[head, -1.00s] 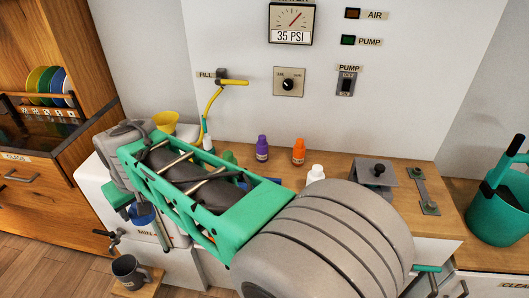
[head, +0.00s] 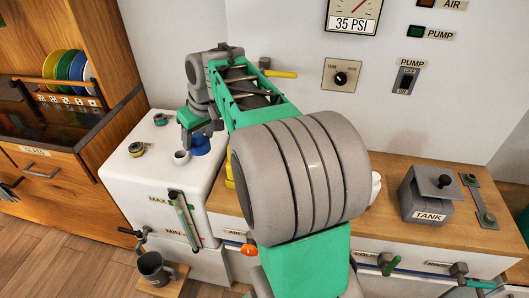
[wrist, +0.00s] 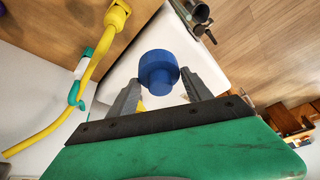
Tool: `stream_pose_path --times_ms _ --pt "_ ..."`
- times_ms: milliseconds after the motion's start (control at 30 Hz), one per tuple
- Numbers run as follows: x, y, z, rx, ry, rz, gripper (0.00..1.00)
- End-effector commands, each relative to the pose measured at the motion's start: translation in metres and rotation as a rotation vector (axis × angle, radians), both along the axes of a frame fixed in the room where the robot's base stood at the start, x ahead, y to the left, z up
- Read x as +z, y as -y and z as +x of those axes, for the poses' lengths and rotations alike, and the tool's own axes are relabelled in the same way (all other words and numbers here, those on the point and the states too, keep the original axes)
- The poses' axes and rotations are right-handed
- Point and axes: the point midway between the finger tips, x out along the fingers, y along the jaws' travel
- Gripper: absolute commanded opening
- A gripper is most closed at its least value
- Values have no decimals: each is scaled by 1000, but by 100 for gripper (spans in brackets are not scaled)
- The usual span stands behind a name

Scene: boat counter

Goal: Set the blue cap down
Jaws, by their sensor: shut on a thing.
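The blue cap (head: 200,145) is held between the fingers of my gripper (head: 199,136), over the top of the white tank (head: 130,180). A small white round neck (head: 181,157) on the tank top shows just left of the cap. In the wrist view the cap (wrist: 158,70) sits between the two grey fingertips of my gripper (wrist: 160,82), with the white tank top (wrist: 140,45) behind it. I cannot tell how high the cap is above the tank.
A grey mug (head: 154,268) stands low in front. A yellow hose (wrist: 95,70) runs at the left of the wrist view. My arm hides much of the counter; a grey TANK block (head: 430,195) stands right.

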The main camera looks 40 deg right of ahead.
Motion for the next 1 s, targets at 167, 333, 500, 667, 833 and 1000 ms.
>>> stream_pose_path --times_ms 167,333,500,667,833,1000 --pt "-3 112 0 58 4 -1 12" --pt "-7 187 -23 112 14 -14 12" --pt "-15 211 -34 135 16 -19 12" --pt "-55 211 -35 134 14 -17 12" --pt "-107 210 -35 134 13 -16 12" --pt "-146 211 -35 134 16 -19 12"
